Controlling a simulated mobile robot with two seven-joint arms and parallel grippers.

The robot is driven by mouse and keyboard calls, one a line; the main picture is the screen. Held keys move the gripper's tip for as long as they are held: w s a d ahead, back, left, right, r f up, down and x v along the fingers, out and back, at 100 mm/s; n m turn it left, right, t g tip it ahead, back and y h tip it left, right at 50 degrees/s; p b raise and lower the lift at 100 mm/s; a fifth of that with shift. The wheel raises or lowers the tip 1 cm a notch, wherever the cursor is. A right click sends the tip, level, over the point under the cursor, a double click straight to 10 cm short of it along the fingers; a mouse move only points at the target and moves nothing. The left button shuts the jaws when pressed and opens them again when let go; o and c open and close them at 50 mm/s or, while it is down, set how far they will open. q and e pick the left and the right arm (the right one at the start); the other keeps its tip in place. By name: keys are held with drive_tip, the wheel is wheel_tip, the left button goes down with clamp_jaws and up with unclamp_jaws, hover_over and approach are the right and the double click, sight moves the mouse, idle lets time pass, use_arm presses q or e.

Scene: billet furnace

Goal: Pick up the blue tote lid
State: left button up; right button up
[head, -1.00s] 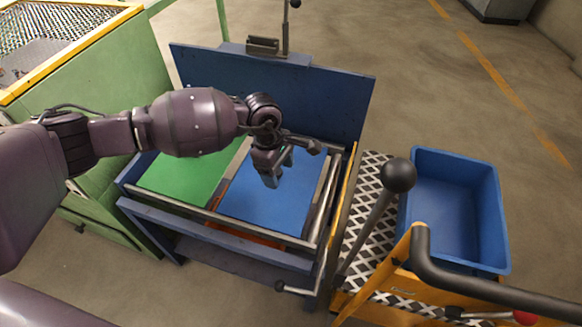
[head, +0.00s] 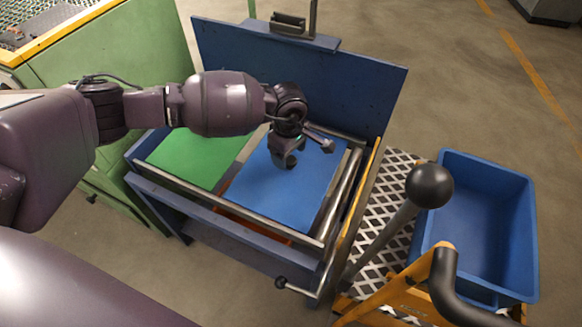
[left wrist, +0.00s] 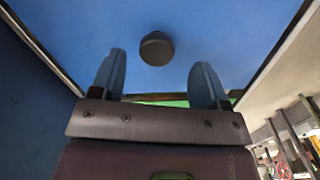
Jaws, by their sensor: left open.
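The blue tote lid (head: 297,198) lies flat in the right half of the blue metal frame, beside a green lid (head: 200,155). My left gripper (head: 286,160) is over the middle of the blue lid and hides part of it. In the left wrist view, the lid (left wrist: 215,28) fills the top of the picture, with a round dark knob (left wrist: 157,48) on it. My left gripper's fingers (left wrist: 159,65) are open and apart, with the knob showing between and beyond them. I cannot tell whether they reach around it. My right gripper is not in view.
A raised blue panel (head: 350,85) stands behind the lids. Metal rails edge the frame. To the right are a lever with a black ball (head: 429,186), a yellow cart frame (head: 410,285) and an empty blue tote (head: 475,225). A green cabinet (head: 130,60) stands at left.

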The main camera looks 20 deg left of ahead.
sight(289, 159)
use_arm(q)
wheel_tip(289, 159, down, 4)
drive_tip(key=shift+w+f+b, duration=0.1)
drive_tip(key=shift+f+b, duration=0.15)
drive_tip(key=shift+b, duration=0.4)
drive_tip(key=shift+w, duration=0.1)
drive_tip(key=shift+r, duration=0.1)
drive_tip(key=c, duration=1.1)
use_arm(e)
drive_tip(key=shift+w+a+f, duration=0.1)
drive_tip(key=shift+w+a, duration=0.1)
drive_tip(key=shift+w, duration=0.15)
